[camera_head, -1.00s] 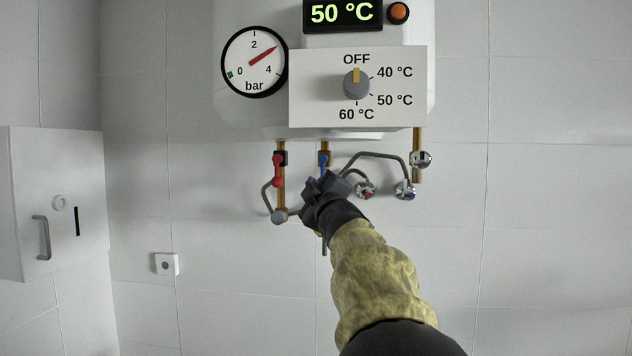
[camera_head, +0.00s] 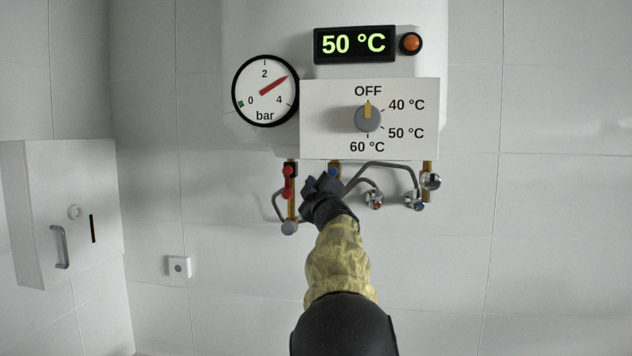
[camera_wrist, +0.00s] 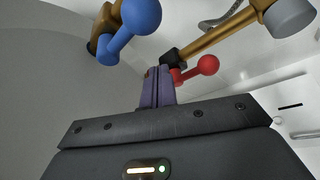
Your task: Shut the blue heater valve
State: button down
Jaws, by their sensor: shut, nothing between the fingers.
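The blue valve (camera_head: 334,172) sits on a brass pipe under the heater, mostly hidden behind my gripper in the head view. In the wrist view its blue lever (camera_wrist: 130,27) shows a round knob at the upper left, beside and apart from my fingers. The head view does not show clearly which way the lever points. My gripper (camera_head: 314,183) is between the blue valve and the red valve (camera_head: 288,180), left of the blue one. In the wrist view its purple fingers (camera_wrist: 156,88) are shut together and empty. The red lever (camera_wrist: 196,70) lies just beyond the fingertips.
The heater (camera_head: 460,30) carries a gauge (camera_head: 265,90), a 50 °C display (camera_head: 353,44) and a dial (camera_head: 368,117) at OFF. Bent grey pipes and taps (camera_head: 414,200) hang right of my gripper. A white cabinet (camera_head: 65,215) is at left.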

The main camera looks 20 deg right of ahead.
jog(key=d+f, duration=0.1)
jog(key=s+d+f+p, duration=0.1)
jog(key=d, duration=0.1)
jog(key=shift+f, duration=0.1)
dwell(0.4)
